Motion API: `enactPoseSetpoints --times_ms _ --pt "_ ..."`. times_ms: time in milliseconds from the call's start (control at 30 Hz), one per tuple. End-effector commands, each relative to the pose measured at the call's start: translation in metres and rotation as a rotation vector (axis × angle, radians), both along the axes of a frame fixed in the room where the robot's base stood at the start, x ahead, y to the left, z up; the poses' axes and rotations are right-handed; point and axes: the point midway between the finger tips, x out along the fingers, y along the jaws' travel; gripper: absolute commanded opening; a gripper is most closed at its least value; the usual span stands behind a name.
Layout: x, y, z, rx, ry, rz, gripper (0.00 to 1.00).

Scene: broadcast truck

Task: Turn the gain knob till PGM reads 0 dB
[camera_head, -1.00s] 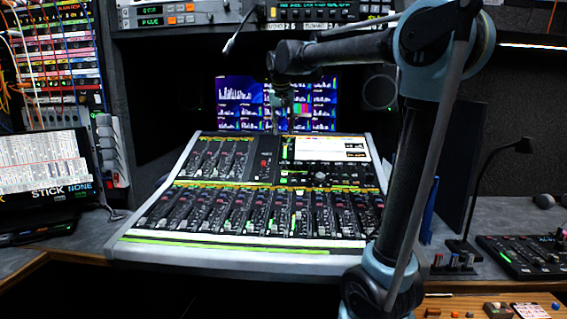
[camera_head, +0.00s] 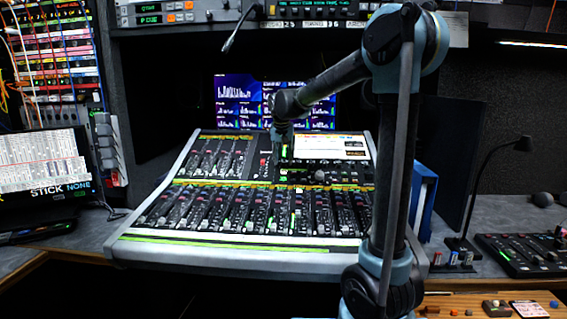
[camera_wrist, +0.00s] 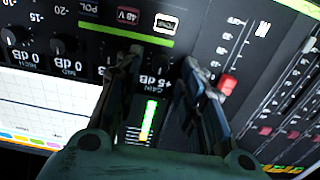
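The mixing console (camera_head: 245,248) stands in the middle of the head view. My gripper (camera_head: 282,150) is over its upper middle, pointing down. In the wrist view my gripper (camera_wrist: 163,58) has its two fingers spread apart, one on each side of an upside-down gain label (camera_wrist: 154,83) that appears to read +45 dB. The gain knob is hard to make out against the dark panel between the fingertips. I cannot tell whether the fingers touch it. A lit green and yellow level meter (camera_wrist: 148,122) shows between the fingers. I cannot read a PGM value.
Two dark knobs with 0 dB labels (camera_wrist: 15,55) lie left of the fingers. A red fader cap (camera_wrist: 227,84) is close beside the right finger. A bright console screen (camera_head: 342,147) adjoins the gripper. A gooseneck microphone (camera_head: 229,43) hangs above, and monitors (camera_head: 238,100) stand behind.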

Motion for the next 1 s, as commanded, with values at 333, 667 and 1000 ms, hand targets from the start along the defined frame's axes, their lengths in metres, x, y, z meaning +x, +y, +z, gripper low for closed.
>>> enactPoseSetpoints --times_ms 333,667,1000 --pt "0.006 -0.001 -0.016 0.0 0.0 0.0 0.36" --pt "0.007 -0.001 -0.016 -0.001 0.0 0.0 0.02" --pt "0.007 -0.002 -0.016 -0.007 0.0 0.014 0.0"
